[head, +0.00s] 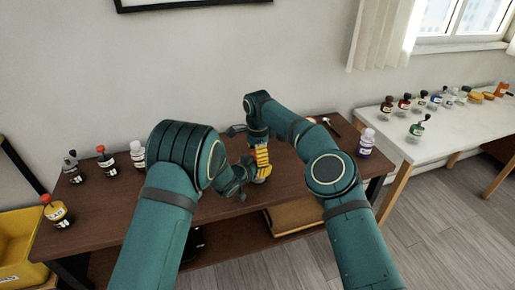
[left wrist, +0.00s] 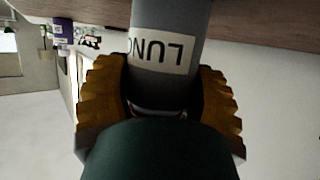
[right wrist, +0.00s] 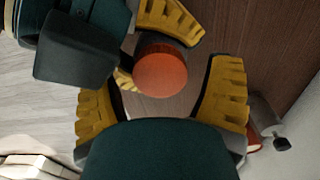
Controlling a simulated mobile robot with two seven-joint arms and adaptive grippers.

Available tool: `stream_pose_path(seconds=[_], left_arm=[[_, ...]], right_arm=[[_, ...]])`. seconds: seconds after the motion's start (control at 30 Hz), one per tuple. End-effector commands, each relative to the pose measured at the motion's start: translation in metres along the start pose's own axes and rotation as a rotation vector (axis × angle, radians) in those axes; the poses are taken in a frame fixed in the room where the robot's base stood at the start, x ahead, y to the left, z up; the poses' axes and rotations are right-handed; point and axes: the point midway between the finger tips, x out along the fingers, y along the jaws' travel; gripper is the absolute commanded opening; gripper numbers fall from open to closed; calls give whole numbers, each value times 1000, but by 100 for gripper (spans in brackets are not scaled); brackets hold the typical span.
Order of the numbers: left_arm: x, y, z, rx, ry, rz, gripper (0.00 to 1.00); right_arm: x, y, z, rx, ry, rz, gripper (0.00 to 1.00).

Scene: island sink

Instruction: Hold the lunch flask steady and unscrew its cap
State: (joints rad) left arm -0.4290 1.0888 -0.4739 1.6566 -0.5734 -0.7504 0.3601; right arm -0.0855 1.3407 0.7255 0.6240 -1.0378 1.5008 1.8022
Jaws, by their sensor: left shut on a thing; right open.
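The lunch flask (left wrist: 165,50) is a grey cylinder with a white label, shown upside down in the left wrist view. My left gripper (left wrist: 160,80) has its yellow fingers on both sides of the flask and is shut on it. The orange-red cap (right wrist: 161,71) shows from above in the right wrist view. My right gripper (right wrist: 160,100) is open, its yellow fingers spread to either side below the cap in the picture, with no clear contact. In the head view my right gripper (head: 262,158) points down over the brown table, and the grippers mostly hide the flask.
Several bottles, one with a red top (head: 104,157), stand at the left of the brown table (head: 215,215). A purple bottle (head: 366,142) stands at its right end, near a hammer (head: 331,123). A yellow bin (head: 22,262) is at far left. A white table (head: 455,128) holds several bottles.

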Motion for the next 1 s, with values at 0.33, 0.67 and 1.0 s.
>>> stream_pose_path(seconds=[0.33,0.67,1.0], left_arm=[[0,0,0,0,0,0,0],[0,0,0,0,0,0,0],[0,0,0,0,0,0,0]], right_arm=[[2,0,0,-1,0,0,69],[2,0,0,-14,0,0,6],[2,0,0,-477,2,0,5]])
